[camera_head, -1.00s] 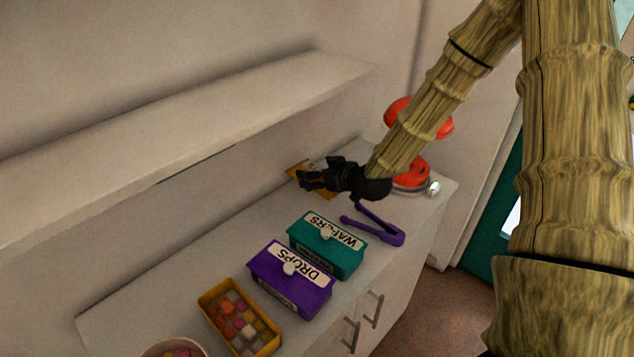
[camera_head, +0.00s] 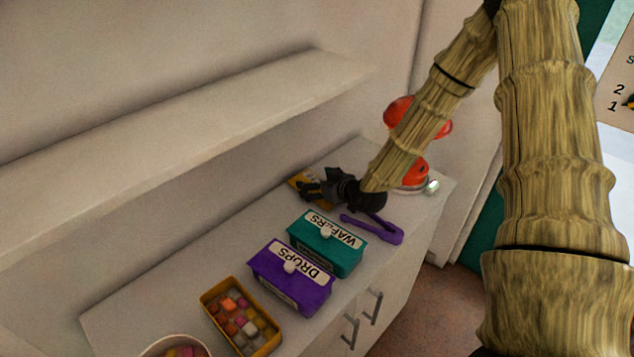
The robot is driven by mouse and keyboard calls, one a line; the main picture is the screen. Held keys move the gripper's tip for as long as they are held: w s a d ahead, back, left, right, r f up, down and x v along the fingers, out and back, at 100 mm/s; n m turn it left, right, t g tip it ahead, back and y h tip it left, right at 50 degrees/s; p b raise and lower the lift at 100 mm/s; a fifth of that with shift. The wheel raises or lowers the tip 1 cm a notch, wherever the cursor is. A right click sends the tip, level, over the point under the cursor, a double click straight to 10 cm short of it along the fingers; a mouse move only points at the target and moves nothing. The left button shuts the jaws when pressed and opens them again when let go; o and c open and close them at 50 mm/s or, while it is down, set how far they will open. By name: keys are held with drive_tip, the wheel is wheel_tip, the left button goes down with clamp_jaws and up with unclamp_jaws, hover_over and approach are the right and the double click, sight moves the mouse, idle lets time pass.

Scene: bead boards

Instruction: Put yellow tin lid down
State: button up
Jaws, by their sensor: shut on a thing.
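The yellow tin lid (camera_head: 298,179) shows as a small yellow patch at the back of the counter, mostly hidden behind my gripper. My gripper (camera_head: 308,190) is shut on the lid, low over the counter near the wall. Whether the lid touches the counter top cannot be told. An open yellow tin (camera_head: 207,303) with several coloured cubes in it stands at the front left of the counter, without a lid on it.
A purple DROPS tin (camera_head: 275,284) and a teal WAFERS tin (camera_head: 345,262), both lidded, stand in the middle. Purple tongs (camera_head: 385,232) lie behind them. A red appliance (camera_head: 416,172) is at the back right. A bowl (camera_head: 150,348) is front left. A shelf (camera_head: 200,135) overhangs the wall side.

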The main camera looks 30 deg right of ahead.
drive_tip(key=o, duration=1)
drive_tip(key=shift+b+v, duration=0.8)
drive_tip(key=shift+v, duration=5.25)
